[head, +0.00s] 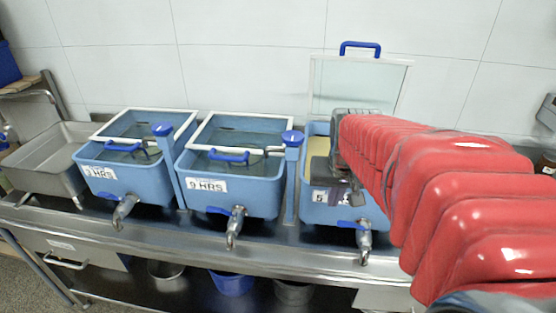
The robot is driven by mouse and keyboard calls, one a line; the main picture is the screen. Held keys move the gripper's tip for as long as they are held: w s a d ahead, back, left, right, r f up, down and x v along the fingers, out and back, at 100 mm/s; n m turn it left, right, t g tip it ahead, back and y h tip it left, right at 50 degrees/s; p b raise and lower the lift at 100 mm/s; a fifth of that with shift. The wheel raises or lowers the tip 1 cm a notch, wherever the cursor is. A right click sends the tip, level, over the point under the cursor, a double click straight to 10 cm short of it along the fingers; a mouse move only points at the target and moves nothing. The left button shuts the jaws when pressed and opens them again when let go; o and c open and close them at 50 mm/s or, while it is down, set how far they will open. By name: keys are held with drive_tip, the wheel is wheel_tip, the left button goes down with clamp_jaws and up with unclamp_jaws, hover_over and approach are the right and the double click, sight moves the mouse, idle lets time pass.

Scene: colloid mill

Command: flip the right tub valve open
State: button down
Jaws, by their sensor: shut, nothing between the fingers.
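The right tub (310,212) is blue, with yellowish content and a label partly hidden by my arm. Its metal tap (364,242) sticks out at the front over the counter edge. The tap's blue valve handle (350,225) points left, across the spout. My gripper (356,198) is dark grey at the end of my red arm. It is shut and empty, in front of the right tub's upper front in the picture, above the valve handle and apart from it. My arm hides the tub's right side.
The middle tub (262,197) and left tub (152,185) have similar blue-handled taps. A raised clear lid (360,85) stands behind the right tub. A steel sink (40,165) is far left. The steel counter's front edge (160,240) runs below the taps; buckets (232,284) sit underneath.

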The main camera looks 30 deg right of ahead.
drive_tip(key=m, duration=0.1)
hover_over(345, 224)
drive_tip(key=a, duration=0.1)
drive_tip(key=f, duration=0.1)
drive_tip(key=shift+s+a+f+g, duration=0.15)
drive_tip(key=shift+g, duration=0.15)
drive_tip(key=shift+f, duration=0.1)
drive_tip(key=x, duration=0.9)
drive_tip(key=shift+f, duration=0.4)
drive_tip(key=shift+n, duration=0.3)
